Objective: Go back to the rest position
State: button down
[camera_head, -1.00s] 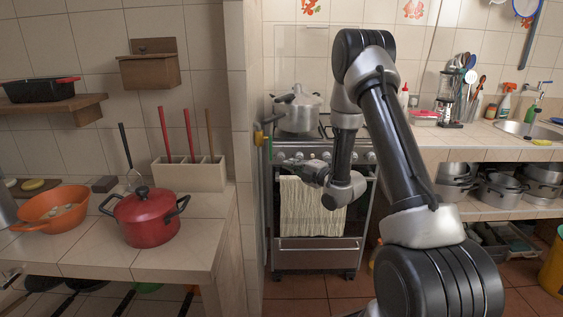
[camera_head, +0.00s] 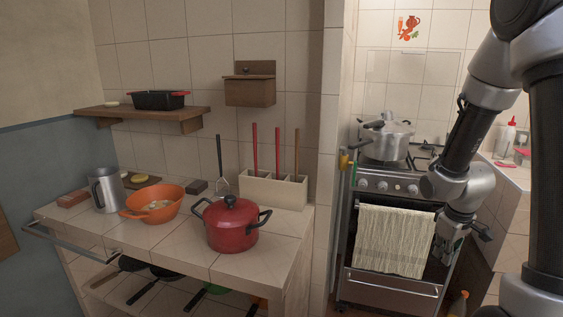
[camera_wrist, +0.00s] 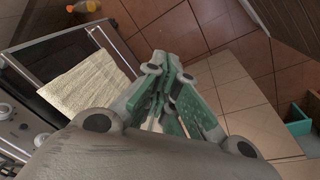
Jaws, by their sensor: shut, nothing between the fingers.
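My gripper (camera_wrist: 172,75) is shut and empty in the wrist view, its green-padded fingers together above the brown floor tiles. In the head view my arm is at the right, in front of the stove (camera_head: 393,270). The gripper end there is small and partly hidden by my wrist, so its fingers are hard to make out. It hangs apart from the counter things. The stove's pale towel (camera_head: 392,241) hangs to the left of it, and the towel also shows in the wrist view (camera_wrist: 88,88).
The tiled counter (camera_head: 130,238) at left holds a red pot (camera_head: 231,226), an orange bowl (camera_head: 153,203), a metal mug (camera_head: 106,190) and a utensil holder (camera_head: 272,190). A pressure cooker (camera_head: 387,139) stands on the stove. A wall edge separates counter and stove. Floor lies below my gripper.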

jog(key=s+a+r+m+t, duration=0.1)
jog(key=s+a+r, duration=0.3)
jog(key=s+r, duration=0.5)
jog(key=s+a+r+m+t+y, duration=0.1)
jog(key=s+a+r+m, duration=0.2)
jog(key=s+r, duration=0.6)
notch_tip(320, 180, up, 5)
jog(key=shift+s+a+r+m, duration=0.2)
jog(key=shift+s+a+m, duration=0.1)
jog(key=shift+a, duration=0.1)
